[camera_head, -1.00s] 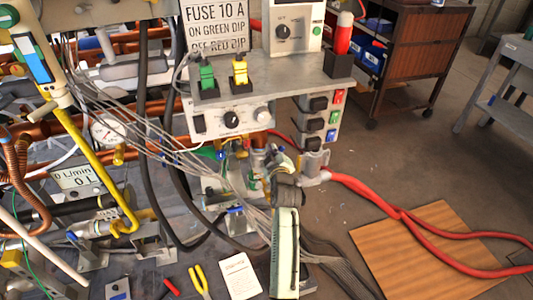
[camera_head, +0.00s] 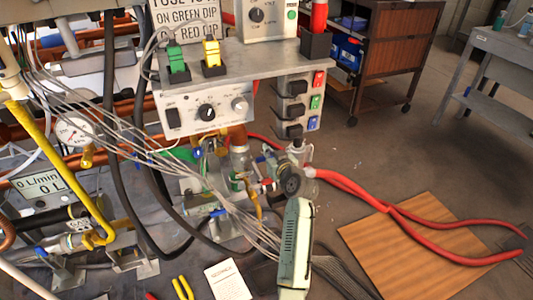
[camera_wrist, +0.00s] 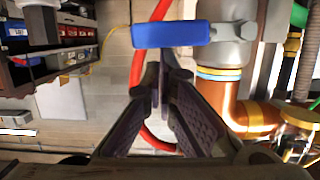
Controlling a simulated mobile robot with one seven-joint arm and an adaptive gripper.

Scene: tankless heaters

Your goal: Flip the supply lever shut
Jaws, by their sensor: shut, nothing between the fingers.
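The blue supply lever (camera_wrist: 172,34) lies crosswise at the top of the wrist view. Its right end joins a grey valve body (camera_wrist: 236,30) above a copper pipe. My gripper (camera_wrist: 159,75) is shut and empty, its dark fingers together just below the lever's lower edge in that view. The fingertips overlap or nearly meet that edge; I cannot tell whether they touch. In the head view my arm reaches into the pipework below the switch panel. I cannot pick out the lever there with certainty.
Red hose (camera_head: 370,198) runs over the floor and a wooden board (camera_head: 425,240). Grey cables (camera_head: 165,150) and black hoses cross the pipework left of my arm. The control box (camera_head: 208,112) hangs above. Floor at right is mostly open, before a brown cabinet (camera_head: 388,60).

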